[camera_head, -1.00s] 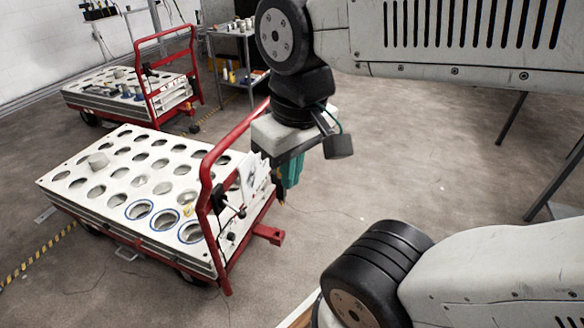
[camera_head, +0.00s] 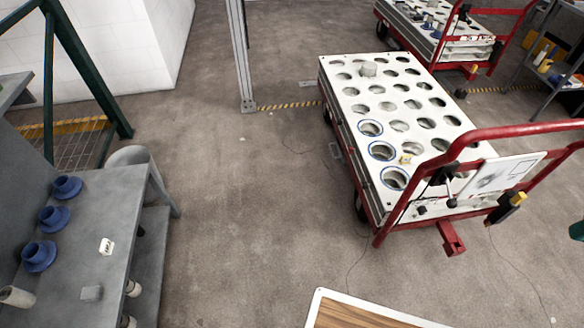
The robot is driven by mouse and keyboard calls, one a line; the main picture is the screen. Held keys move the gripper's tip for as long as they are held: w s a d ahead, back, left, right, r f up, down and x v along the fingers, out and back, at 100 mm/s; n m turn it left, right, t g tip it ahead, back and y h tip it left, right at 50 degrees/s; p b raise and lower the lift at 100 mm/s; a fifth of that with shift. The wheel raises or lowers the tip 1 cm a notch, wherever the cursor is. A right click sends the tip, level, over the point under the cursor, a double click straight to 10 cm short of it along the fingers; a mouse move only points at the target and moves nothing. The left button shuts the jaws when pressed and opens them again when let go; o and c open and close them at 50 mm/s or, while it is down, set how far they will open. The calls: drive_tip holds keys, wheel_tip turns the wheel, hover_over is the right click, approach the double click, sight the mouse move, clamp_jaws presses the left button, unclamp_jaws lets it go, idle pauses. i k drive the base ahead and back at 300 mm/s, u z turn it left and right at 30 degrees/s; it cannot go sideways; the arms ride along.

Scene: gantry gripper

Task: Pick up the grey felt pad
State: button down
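A small grey, flat-looking block (camera_head: 92,293), which may be the grey felt pad, lies on the grey bench (camera_head: 125,205) at the lower left. It is too small to tell its material. Only a green sliver, seemingly of my gripper (camera_head: 577,231), shows at the right edge, far across the floor from the bench. Its fingertips are out of the picture, so I cannot tell whether it is open or shut.
Blue flanged parts (camera_head: 67,188) and a small white item (camera_head: 106,246) are also on the bench. A grey bin (camera_head: 128,156) stands behind it. A red-framed cart (camera_head: 335,85) with a holed white top stands at centre right. Open floor lies between.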

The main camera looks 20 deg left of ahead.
sight(92, 294)
drive_tip(key=u, duration=2.1)
drive_tip(key=k, duration=0.65)
drive_tip(key=z, duration=0.7)
drive_tip(key=i, duration=1.5)
drive_tip(key=u, duration=1.3)
drive_tip(key=i, duration=0.55)
drive_tip(key=u, duration=0.6)
